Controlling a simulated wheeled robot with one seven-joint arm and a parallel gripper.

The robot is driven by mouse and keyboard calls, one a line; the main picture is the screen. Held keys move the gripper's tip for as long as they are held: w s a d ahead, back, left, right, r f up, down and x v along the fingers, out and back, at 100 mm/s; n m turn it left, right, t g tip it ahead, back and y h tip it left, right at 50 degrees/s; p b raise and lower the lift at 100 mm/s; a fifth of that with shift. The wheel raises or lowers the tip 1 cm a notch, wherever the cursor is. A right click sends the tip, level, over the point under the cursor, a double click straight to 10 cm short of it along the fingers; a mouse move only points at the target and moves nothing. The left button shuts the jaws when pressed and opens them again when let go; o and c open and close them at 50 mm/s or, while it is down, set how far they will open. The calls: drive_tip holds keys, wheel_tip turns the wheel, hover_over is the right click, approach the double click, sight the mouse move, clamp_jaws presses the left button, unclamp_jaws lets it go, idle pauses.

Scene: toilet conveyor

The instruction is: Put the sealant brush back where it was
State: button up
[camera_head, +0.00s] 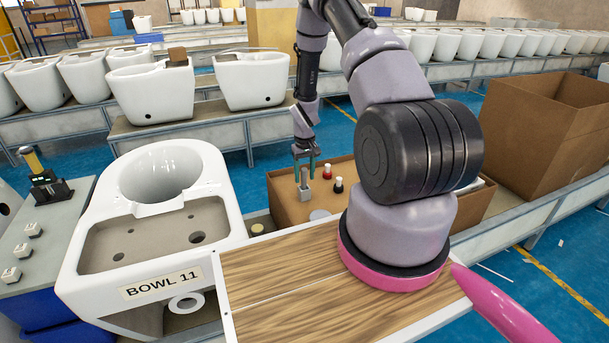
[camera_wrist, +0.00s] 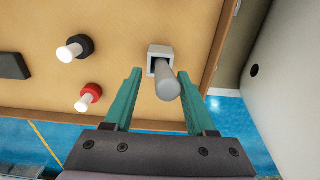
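A grey cylinder, which looks like the handle of the sealant brush (camera_wrist: 167,84), rises from a small square grey holder (camera_wrist: 152,51) on a brown panel. In the head view the grey holder (camera_head: 305,193) stands on the brown box top, with the handle just above it. My gripper (camera_wrist: 160,73) has its teal fingers spread on either side of the handle. A clear gap shows at the left finger; the right finger is close to the handle, and I cannot tell if it touches. In the head view my gripper (camera_head: 304,163) points down over the holder. The brush's lower end is hidden.
A red-collared piece (camera_head: 327,172) and a black-collared piece (camera_head: 339,185) stand right of the holder. A white bowl labelled BOWL 11 (camera_head: 222,215) is to the left. A wooden board (camera_head: 275,272) lies in front, and a large open carton (camera_head: 535,130) stands at right.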

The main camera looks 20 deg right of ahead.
drive_tip(key=s+a+r+m+t, duration=0.1)
drive_tip(key=s+r, duration=0.1)
drive_tip(key=r, duration=1)
drive_tip(key=s+a+r+t, duration=0.1)
drive_tip(key=s+a+r, duration=0.1)
drive_tip(key=r, duration=1.1)
drive_tip(key=s+a+r+m+t, duration=0.1)
drive_tip(key=s+r, duration=0.1)
drive_tip(key=r, duration=1)
drive_tip(key=s+a+r+m+t+y, duration=0.1)
drive_tip(key=s+a+r+t, duration=0.1)
drive_tip(key=s+r, duration=0.5)
drive_tip(key=s+a+r+m+t+y, duration=0.1)
drive_tip(key=s+a+r+t, duration=0.1)
drive_tip(key=s+r, duration=0.6)
drive_tip(key=s+a, duration=0.1)
drive_tip(key=s, duration=0.5)
drive_tip(key=shift+s+a+r, duration=0.15)
drive_tip(key=shift+r, duration=0.05)
